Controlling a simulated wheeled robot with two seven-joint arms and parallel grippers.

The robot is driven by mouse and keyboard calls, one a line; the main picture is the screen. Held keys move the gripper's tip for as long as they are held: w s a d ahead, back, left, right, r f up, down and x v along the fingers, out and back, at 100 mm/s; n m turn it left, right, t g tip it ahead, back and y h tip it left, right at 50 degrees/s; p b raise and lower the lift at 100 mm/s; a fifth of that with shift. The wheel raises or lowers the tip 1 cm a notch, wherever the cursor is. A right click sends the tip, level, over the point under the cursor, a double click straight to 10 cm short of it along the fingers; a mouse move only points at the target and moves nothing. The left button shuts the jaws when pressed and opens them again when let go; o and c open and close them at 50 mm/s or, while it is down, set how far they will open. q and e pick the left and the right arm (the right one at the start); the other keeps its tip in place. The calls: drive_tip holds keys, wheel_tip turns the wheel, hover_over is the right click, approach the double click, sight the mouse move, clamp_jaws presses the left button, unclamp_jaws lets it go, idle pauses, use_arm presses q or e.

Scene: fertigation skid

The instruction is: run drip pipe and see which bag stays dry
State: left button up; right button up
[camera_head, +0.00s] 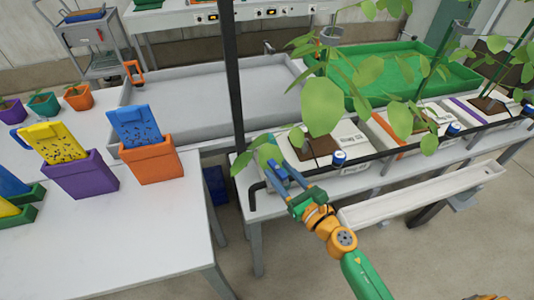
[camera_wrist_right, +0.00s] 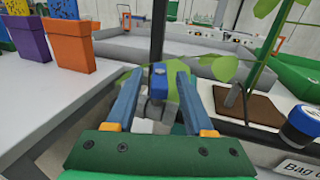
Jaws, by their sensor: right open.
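My right gripper (camera_head: 280,176) is open over the left end of the plant bench, beside the black drip pipe (camera_head: 408,146). In the right wrist view, a blue-topped knob (camera_wrist_right: 158,77) on a grey body lies between and beyond the open fingers (camera_wrist_right: 157,88). I cannot tell whether they touch it. White grow bags with plants line the bench. The nearest bag (camera_head: 316,165) has a dark soil opening and a blue-capped fitting (camera_head: 338,157). Another bag (camera_head: 415,130) stands to its right with a similar fitting (camera_head: 453,128). Leaves hide parts of the bags.
A white gutter (camera_head: 425,195) runs along the bench front. A grey tray (camera_head: 190,105) and green tray (camera_head: 440,68) lie behind. Purple (camera_head: 82,178) and orange (camera_head: 152,163) holders stand on the left table (camera_head: 125,235). A dark post (camera_head: 233,75) rises near my gripper.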

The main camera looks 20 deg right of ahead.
sight(270, 160)
drive_tip(key=x, duration=0.4)
drive_tip(key=shift+r, duration=0.25)
drive_tip(key=shift+w+a+f, duration=0.15)
drive_tip(key=shift+w+a, duration=0.05)
drive_tip(key=shift+w, duration=0.2)
drive_tip(key=shift+s, duration=0.1)
clamp_jaws()
drive_tip(key=shift+a+f+n+g+y+b, duration=0.1)
drive_tip(key=shift+n+g+y+b, duration=0.15)
drive_tip(key=shift+n+y+b, duration=0.25)
drive_tip(key=shift+a+f+n+g+y+b, duration=0.1)
drive_tip(key=shift+n+g+y+b, duration=0.2)
drive_tip(key=shift+y+b, duration=0.25)
drive_tip(key=n+g+y+b, duration=0.3)
drive_tip(key=b, duration=0.3)
drive_tip(key=s+a+n+g+y+b, duration=0.1)
drive_tip(key=n+g+y+b, duration=0.1)
drive_tip(key=b, duration=0.4)
drive_tip(key=n+g+y+b, duration=0.3)
drive_tip(key=g+y+b, duration=0.1)
drive_tip(key=b, duration=0.2)
drive_tip(key=shift+s+a+f+n+g, duration=0.1)
drive_tip(key=shift+s+a+n+g, duration=0.1)
drive_tip(key=shift+s+n+g, duration=0.15)
drive_tip(key=shift+s+r+n+g+y+b, duration=0.1)
drive_tip(key=shift+r+n+g+y+b, duration=0.15)
drive_tip(key=shift+g+b, duration=0.35)
drive_tip(key=shift+s+r+n+g+y+b, duration=0.1)
drive_tip(key=shift+n+g+b, duration=0.2)
drive_tip(key=shift+b, duration=0.45)
